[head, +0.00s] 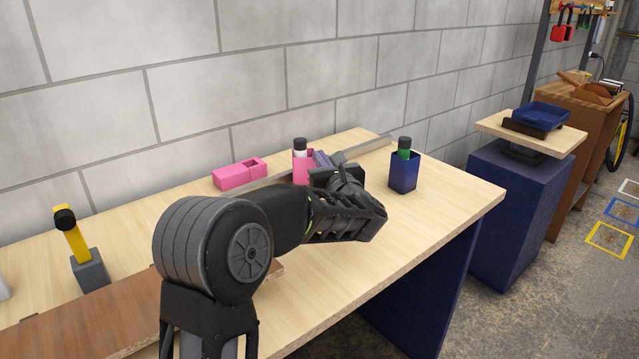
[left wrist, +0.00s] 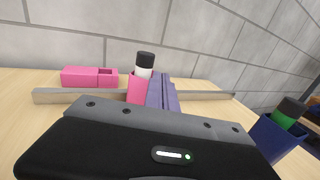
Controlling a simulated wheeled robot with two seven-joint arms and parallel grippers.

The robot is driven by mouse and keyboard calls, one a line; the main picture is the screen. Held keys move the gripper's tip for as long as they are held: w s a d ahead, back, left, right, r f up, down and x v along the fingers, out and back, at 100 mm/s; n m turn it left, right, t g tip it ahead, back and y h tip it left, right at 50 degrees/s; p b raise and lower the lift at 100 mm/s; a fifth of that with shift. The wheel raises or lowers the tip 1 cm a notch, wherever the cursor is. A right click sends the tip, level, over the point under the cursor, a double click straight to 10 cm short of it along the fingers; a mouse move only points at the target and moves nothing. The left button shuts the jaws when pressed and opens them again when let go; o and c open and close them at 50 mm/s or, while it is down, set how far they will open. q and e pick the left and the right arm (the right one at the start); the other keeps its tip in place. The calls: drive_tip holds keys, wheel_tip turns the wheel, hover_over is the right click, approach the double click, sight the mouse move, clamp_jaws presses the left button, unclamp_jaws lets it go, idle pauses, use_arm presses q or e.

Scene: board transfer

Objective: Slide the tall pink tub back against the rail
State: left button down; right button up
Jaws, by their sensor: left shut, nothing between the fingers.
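The tall pink tub (head: 301,174) stands upright on the table, in front of the rail (head: 375,147), holding a white bottle with a black cap (head: 300,147). In the left wrist view the tub (left wrist: 135,90) is just left of my fingers, and the rail (left wrist: 62,96) runs behind it. My left gripper (head: 321,158) is shut and empty, its purple fingers close beside the tub's right side. The fingers also show in the left wrist view (left wrist: 161,82). The tub's lower part is hidden, so I cannot tell whether fingers or rail touch it. My right gripper is out of view.
A low pink box (head: 238,174) lies behind the rail, near the wall. A dark blue tub (head: 403,173) with a green, black-capped bottle stands to the right. A grey block (head: 89,272) with a yellow-handled tool is at the left. The table's front right is clear.

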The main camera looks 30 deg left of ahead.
sight(304, 171)
use_arm(q)
wheel_tip(304, 171, down, 7)
drive_tip(key=shift+r, duration=0.2)
drive_tip(key=shift+w+a+f, duration=0.1)
drive_tip(key=shift+f, duration=0.05)
drive_tip(key=shift+w+a, duration=0.25)
drive_tip(key=shift+a, duration=0.1)
drive_tip(key=b, duration=0.1)
drive_tip(key=w+a+b, duration=0.1)
drive_tip(key=b, duration=0.1)
drive_tip(key=shift+a+f, duration=0.15)
drive_tip(key=shift+f, duration=0.15)
drive_tip(key=shift+w+a+r, duration=0.1)
drive_tip(key=shift+a+r, duration=0.05)
drive_tip(key=shift+r, duration=0.05)
drive_tip(key=shift+a+r, duration=0.1)
drive_tip(key=shift+r, duration=0.05)
